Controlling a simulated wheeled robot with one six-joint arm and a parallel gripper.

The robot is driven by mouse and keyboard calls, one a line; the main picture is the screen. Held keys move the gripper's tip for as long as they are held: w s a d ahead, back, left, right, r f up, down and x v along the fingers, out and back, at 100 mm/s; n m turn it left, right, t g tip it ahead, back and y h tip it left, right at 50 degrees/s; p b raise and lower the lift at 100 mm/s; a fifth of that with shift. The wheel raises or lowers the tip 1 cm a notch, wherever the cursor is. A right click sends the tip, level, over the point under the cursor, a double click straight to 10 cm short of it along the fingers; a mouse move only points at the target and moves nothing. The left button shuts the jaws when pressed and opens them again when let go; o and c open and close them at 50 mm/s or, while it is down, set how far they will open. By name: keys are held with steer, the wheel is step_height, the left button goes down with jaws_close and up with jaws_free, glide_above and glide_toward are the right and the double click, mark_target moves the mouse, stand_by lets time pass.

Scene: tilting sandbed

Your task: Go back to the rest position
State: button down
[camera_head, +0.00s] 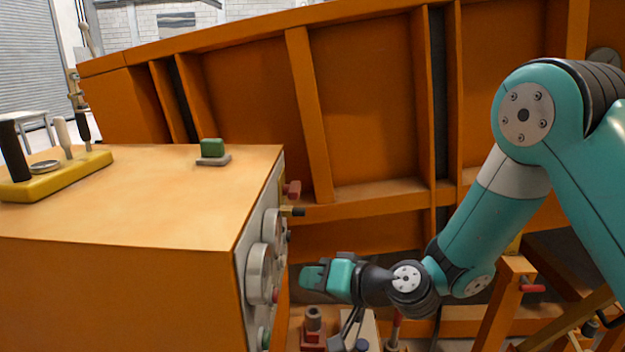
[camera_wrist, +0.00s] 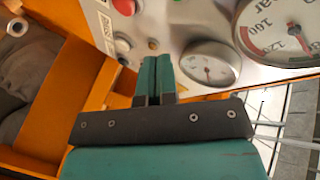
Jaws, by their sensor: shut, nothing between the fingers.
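My gripper (camera_head: 313,277) shows in the head view at the end of my teal arm, low and just right of the orange cabinet (camera_head: 130,210). In the wrist view its two teal fingers (camera_wrist: 155,66) are together, with nothing between them. They point toward the light control panel (camera_wrist: 175,22) with its gauges. The fingers overlap the panel in this view. I cannot tell the exact gap between them and the panel.
A small gauge (camera_wrist: 210,64) and a larger gauge (camera_wrist: 276,30) are on the panel, near a red button (camera_wrist: 124,6). The cabinet top holds a green button box (camera_head: 212,150) and a yellow lever base (camera_head: 57,177). The orange sandbed frame (camera_head: 360,110) stands behind.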

steer(key=s+d+r+n+g+h, duration=0.25)
steer(key=s+r+n+g, duration=0.25)
steer(key=s+r, duration=0.4)
steer(key=s+d+r+g+h, duration=0.2)
steer(key=s+d+h, duration=0.3)
steer(key=s+d, duration=0.8)
steer(key=shift+s+r+h, duration=0.25)
steer(key=shift+s+h, duration=0.1)
steer(key=shift+s, duration=0.7)
